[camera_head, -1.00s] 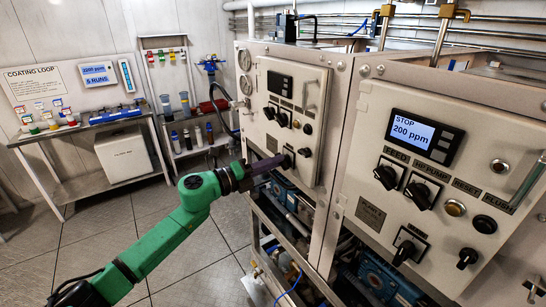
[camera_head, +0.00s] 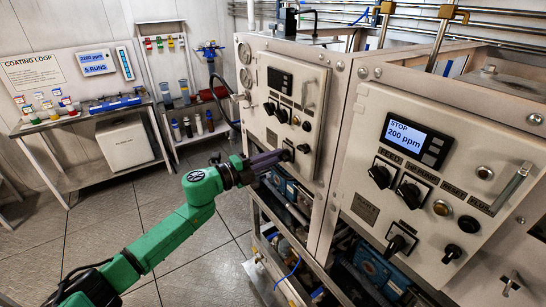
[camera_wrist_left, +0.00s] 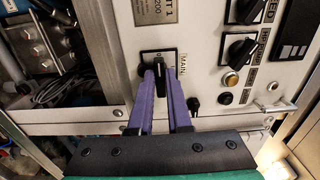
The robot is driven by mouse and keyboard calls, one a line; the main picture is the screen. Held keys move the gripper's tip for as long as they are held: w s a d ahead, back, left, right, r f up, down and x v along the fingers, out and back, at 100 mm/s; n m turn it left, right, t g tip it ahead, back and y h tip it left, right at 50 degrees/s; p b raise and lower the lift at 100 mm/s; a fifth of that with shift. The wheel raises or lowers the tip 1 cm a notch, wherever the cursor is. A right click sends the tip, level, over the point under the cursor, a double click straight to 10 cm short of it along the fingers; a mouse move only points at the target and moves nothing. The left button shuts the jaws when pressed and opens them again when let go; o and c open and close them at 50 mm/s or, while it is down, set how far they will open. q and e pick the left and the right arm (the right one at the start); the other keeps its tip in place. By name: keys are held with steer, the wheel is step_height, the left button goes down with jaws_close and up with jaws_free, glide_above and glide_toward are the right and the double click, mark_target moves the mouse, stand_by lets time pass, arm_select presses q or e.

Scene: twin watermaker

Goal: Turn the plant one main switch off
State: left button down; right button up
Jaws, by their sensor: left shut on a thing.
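My left gripper (camera_head: 285,155) reaches the lower part of the left panel (camera_head: 304,80) in the head view. In the wrist view its purple fingers (camera_wrist_left: 161,75) are shut on the black handle of the main switch (camera_wrist_left: 159,66). The label MAIN stands beside this switch, and a plate ending in "T 1" (camera_wrist_left: 150,12) is close to it. The handle lies in line with the fingers, and I cannot read any on or off mark. In the head view the fingers hide most of the switch. My right gripper is not in view.
Other black knobs (camera_wrist_left: 238,50) and a lit button (camera_wrist_left: 231,79) are near the gripper. A second panel (camera_head: 470,180) stands at the right, its display (camera_head: 405,135) reading STOP, 200 ppm. Pipes and blue pumps are below. Floor at the left is clear.

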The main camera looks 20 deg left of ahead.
arm_select(q)
steer(key=c, duration=0.9)
jaws_free()
steer(key=shift+o, duration=0.2)
steer(key=shift+a+f, duration=0.1)
steer(key=b+v, duration=0.5)
steer(key=v, duration=0.9)
steer(key=shift+s+b, duration=0.25)
steer(key=shift+b, duration=0.05)
steer(key=shift+a, duration=0.1)
